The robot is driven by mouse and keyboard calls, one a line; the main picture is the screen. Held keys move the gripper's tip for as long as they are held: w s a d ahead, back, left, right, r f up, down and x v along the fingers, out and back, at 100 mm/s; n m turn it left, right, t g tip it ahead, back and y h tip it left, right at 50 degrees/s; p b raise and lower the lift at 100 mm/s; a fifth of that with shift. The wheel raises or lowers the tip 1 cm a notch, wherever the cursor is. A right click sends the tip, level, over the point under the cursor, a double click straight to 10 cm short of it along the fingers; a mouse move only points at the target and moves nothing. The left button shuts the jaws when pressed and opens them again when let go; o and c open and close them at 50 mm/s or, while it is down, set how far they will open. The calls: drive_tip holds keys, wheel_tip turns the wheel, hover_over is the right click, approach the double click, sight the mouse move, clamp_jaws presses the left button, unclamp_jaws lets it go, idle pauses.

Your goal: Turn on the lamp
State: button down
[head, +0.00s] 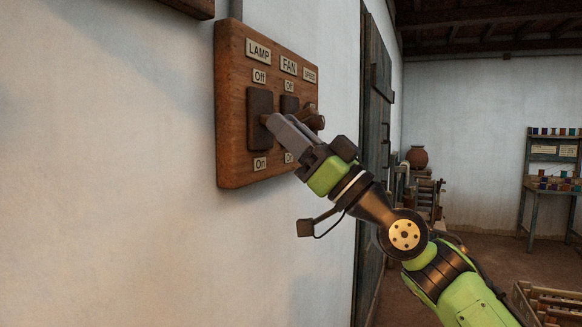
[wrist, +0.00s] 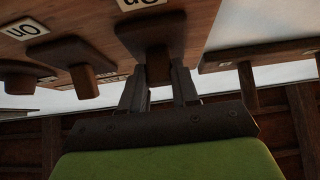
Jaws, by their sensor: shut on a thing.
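The lamp switch (head: 260,104) is a dark brown plate on a wooden board, under a "LAMP" label (head: 258,50). "Off" (head: 259,76) is marked above it and "On" (head: 260,163) below. My gripper (head: 273,122) reaches it from the right and is shut on its short wooden lever, near the plate's mid-height. In the wrist view, which is upside down, the fingers (wrist: 160,88) stand on either side of the lever (wrist: 158,62). The lever is mostly hidden in the head view, so its exact tilt is unclear. The lamp itself is not identifiable.
The fan switch (head: 289,103) and a "SPEED" control sit close to the right on the same board (head: 231,150), partly behind my gripper. A dark door (head: 374,120) stands beyond. The white wall (head: 120,200) left of the board is clear. Shelves (head: 552,160) stand far right.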

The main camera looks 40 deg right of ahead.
drive_tip(key=shift+w+f+t+y+b, duration=0.25)
drive_tip(key=shift+f+t+b, duration=0.35)
drive_tip(key=shift+b, duration=0.5)
drive_tip(key=shift+r+t+b, duration=0.15)
drive_tip(key=shift+t+b, duration=0.15)
drive_tip(key=shift+b, duration=0.05)
drive_tip(key=c, duration=0.8)
unclamp_jaws()
drive_tip(key=shift+s+r, duration=0.1)
drive_tip(key=shift+c, duration=0.2)
drive_tip(key=b+v, duration=0.3)
drive_tip(key=v, duration=1.2)
drive_tip(key=shift+s+f, duration=0.2)
drive_tip(key=shift+f, duration=0.15)
